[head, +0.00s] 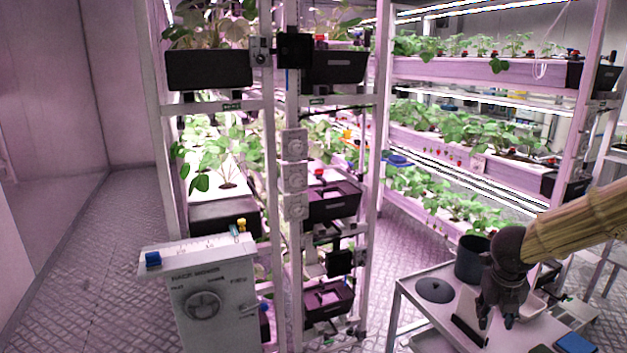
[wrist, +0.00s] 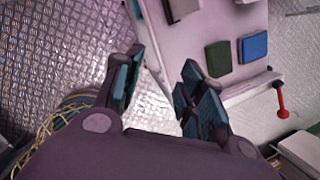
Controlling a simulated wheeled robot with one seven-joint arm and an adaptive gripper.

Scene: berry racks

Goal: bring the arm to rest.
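My gripper (head: 498,318) hangs from my arm at the right side of the head view, fingers pointing down over the white cart (head: 415,284). In the wrist view, my gripper (wrist: 162,62) has its two fingers spread apart with nothing between them. Past the fingers, the wrist view shows floor and part of a pale surface (wrist: 185,45). My arm comes in from the right edge of the head view, bent down at a dark joint.
A dark pot (head: 472,258), a round black disc (head: 435,290) and a blue item (head: 574,343) are on the cart. Green (wrist: 218,58) and blue (wrist: 253,47) blocks show in the wrist view. Plant racks (head: 476,69) stand behind; a dial cabinet (head: 230,300) is left. Floor at far left is clear.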

